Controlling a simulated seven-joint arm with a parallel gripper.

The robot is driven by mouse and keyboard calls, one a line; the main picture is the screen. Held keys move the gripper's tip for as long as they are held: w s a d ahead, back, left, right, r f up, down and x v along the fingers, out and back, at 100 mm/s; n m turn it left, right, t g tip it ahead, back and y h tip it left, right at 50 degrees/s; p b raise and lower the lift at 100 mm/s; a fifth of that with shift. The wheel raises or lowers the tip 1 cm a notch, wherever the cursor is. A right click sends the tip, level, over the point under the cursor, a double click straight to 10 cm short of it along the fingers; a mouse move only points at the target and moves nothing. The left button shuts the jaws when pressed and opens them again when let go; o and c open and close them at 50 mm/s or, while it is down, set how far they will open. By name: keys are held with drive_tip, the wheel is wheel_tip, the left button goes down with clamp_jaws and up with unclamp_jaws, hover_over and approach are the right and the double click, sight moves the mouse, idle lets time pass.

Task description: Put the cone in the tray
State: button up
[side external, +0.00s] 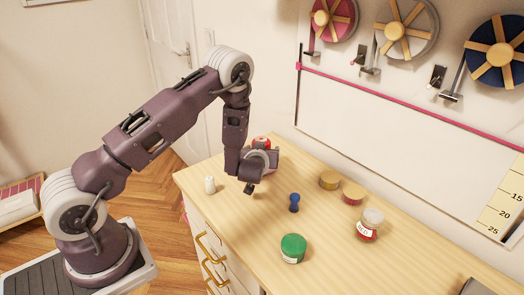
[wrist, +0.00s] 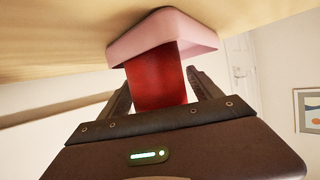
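A red piece (wrist: 158,80), which may be the cone, lies between the two fingers of my gripper (wrist: 160,82) in the wrist view. It nearly fills the gap, but I cannot tell whether both fingers press on it. The pink tray (wrist: 195,34) is just beyond the fingertips, against the wooden surface at the top of that picture. The red piece overlaps the tray's rim; I cannot tell whether it rests in the tray. In the side external view, my gripper (side external: 250,182) is low at the table's far left part. A red thing (side external: 262,141) shows partly behind it; the pink tray is hidden there.
The wall is close behind the table.

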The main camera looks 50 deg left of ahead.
drive_tip(key=shift+r, duration=0.75)
drive_tip(key=s+d+r+m+g+h, duration=0.1)
drive_tip(key=s+d+r+m+h, duration=0.1)
drive_tip(key=s+d+r+h, duration=0.55)
drive_tip(key=s+d+r+m+h, duration=0.25)
drive_tip(key=s+d+r, duration=0.55)
drive_tip(key=d+r, duration=0.6)
drive_tip(key=s+r+m+g, duration=0.1)
drive_tip(key=s+m+g, duration=0.2)
drive_tip(key=s, duration=1.7)
drive_tip(key=shift+a+m, duration=0.45)
drive_tip(key=shift+m, duration=0.3)
